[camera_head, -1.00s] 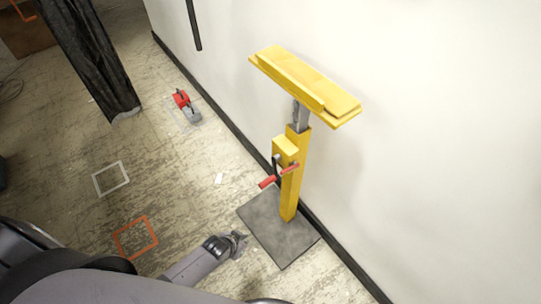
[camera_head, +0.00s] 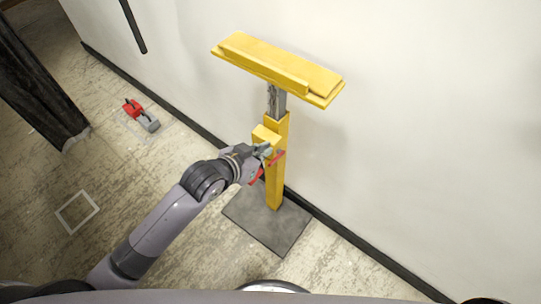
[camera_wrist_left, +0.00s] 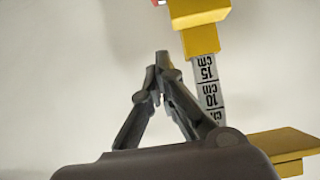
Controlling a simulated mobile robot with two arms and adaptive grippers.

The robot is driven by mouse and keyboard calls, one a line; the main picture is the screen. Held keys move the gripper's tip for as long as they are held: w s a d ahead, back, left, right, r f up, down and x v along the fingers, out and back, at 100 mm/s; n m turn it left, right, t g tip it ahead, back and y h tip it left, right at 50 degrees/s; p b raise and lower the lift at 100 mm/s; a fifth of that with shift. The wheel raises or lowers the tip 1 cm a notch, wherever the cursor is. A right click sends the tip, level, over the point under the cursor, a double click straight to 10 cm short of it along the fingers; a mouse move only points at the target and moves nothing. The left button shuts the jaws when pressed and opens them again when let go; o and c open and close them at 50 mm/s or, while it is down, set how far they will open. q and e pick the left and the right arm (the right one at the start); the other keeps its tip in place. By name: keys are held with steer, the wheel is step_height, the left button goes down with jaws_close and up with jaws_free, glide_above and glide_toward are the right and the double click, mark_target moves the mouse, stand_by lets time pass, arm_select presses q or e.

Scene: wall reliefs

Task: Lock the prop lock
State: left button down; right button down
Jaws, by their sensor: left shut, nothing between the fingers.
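The prop (camera_head: 274,190) is a yellow upright post with a wide yellow head plate (camera_head: 280,68) on top and a grey inner bar (camera_head: 277,101) between them. A yellow lock box (camera_head: 264,134) sits on the post's left side, with a red handle (camera_head: 278,158) partly hidden by my gripper. My left gripper (camera_head: 266,151) is at the lock box and handle; contact cannot be told. In the left wrist view the left gripper (camera_wrist_left: 161,97) is shut and empty, beside the bar with its centimetre scale (camera_wrist_left: 208,85). My right gripper is not in view.
The post stands on a dark square base plate (camera_head: 268,222) near the wall (camera_head: 420,130). A red and grey object (camera_head: 141,114) lies on the floor at left. A dark hanging sheet (camera_head: 35,85) is at far left. Open floor lies left of the base.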

mark_target(275, 158)
arm_select(q)
steer(key=w+d+f, duration=0.2)
steer(key=w+f, duration=0.1)
steer(key=f, duration=0.4)
steer(key=shift+b, duration=0.35)
steer(key=shift+w+f, duration=0.1)
